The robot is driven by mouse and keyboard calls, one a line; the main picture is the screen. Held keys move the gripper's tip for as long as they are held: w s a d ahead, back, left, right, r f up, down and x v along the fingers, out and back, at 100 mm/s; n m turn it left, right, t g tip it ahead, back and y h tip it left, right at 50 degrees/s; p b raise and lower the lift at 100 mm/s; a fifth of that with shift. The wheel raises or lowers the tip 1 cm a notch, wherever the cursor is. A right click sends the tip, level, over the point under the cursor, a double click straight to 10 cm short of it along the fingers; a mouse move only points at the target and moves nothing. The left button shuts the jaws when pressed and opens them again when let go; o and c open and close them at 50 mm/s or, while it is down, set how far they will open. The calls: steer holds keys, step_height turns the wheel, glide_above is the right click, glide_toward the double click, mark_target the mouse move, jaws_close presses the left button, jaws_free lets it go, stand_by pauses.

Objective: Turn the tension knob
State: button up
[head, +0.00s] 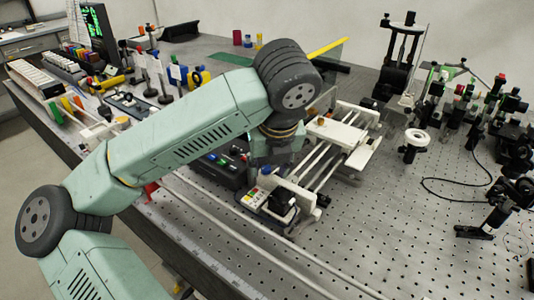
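My green arm reaches across the bench from the lower left. Its wrist points down over a white rail-mounted device (357,137) near the middle of the head view. My gripper (273,162) is mostly hidden below the wrist link, and its fingers cannot be made out. It is close to the device's near end, where a white end plate (298,197), a black block and a small panel with coloured buttons (254,198) show. I cannot pick out the tension knob for certain; it is small or hidden by my arm.
The perforated metal bench (370,230) is mostly clear in front and to the right. Optical mounts (490,105) crowd the right side, with a black cable (450,195) lying loose. A dark box with coloured buttons (222,165) sits left of the device. Small stands (160,75) fill the left.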

steer(key=shift+w+a+r, duration=0.15)
steer(key=shift+w, duration=0.55)
steer(key=shift+p+x, duration=0.5)
steer(key=shift+x, duration=0.25)
steer(key=shift+s, duration=0.1)
steer(key=shift+c, duration=0.2)
jaws_close()
